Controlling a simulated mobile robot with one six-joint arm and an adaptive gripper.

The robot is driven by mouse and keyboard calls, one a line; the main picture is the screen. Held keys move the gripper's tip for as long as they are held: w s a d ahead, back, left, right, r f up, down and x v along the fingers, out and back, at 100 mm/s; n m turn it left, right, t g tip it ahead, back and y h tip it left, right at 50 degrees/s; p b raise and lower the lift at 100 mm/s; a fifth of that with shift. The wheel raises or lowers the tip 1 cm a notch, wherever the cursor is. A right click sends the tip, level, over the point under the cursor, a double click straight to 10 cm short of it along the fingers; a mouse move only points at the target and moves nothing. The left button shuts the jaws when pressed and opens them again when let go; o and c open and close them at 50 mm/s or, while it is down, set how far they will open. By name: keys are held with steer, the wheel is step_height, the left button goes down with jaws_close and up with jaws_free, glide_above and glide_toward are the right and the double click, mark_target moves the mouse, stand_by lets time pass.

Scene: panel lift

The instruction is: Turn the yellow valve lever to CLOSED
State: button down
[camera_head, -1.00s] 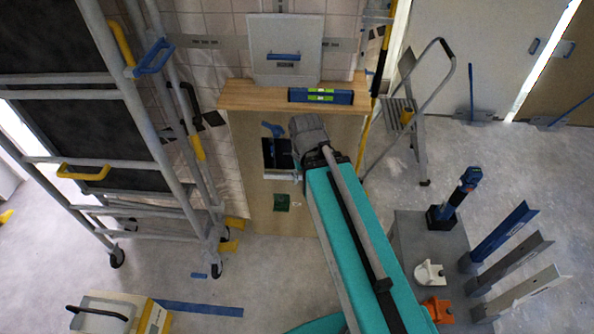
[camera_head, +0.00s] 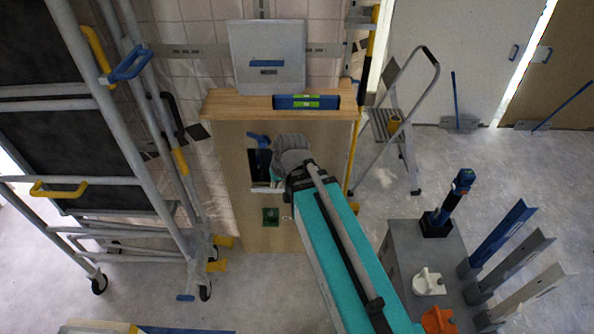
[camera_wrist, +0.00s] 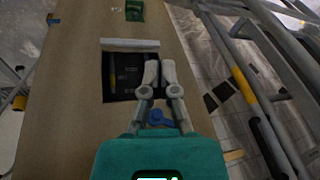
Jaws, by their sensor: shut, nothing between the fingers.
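I see no clearly yellow valve lever. A blue handle (camera_head: 258,139) sits at the top left of a dark rectangular opening (camera_head: 262,170) in the tan panel (camera_head: 232,190). The blue handle also shows in the wrist view (camera_wrist: 157,119), partly behind my gripper. My gripper (camera_wrist: 160,66) is shut and empty, its two pale fingers together in front of the right part of the opening. I cannot tell whether the fingertips touch anything. In the head view my wrist and forearm cover the right side of the opening and hide the fingers.
A green piece (camera_head: 270,217) is on the panel below the opening. Scaffolding (camera_head: 130,150) stands left, a stepladder (camera_head: 408,150) right, and a grey bench (camera_head: 405,240) front right.

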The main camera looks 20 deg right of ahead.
steer(key=w+a+f+m+t+y+b, duration=0.1)
steer(key=w+f+m+t+b, duration=0.25)
steer(key=w+t+b, duration=0.4)
steer(key=w+a+f+m+t+y+b, duration=0.25)
steer(key=w+f+t+b, duration=0.2)
steer(key=w+b, duration=0.65)
steer(key=d+f+m+t+h+b, duration=0.1)
steer(key=d+f+m+h+b, duration=1.2)
steer(key=m+b, duration=0.4)
steer(key=d+f+b, duration=0.1)
steer(key=b, duration=0.2)
steer(key=shift+w+d+f, duration=0.25)
steer(key=shift+w+d, duration=0.05)
steer(key=shift+d, duration=0.05)
steer(key=shift+h, duration=0.25)
steer(key=x, duration=1)
steer(key=shift+r, duration=0.2)
steer(key=shift+d, duration=0.2)
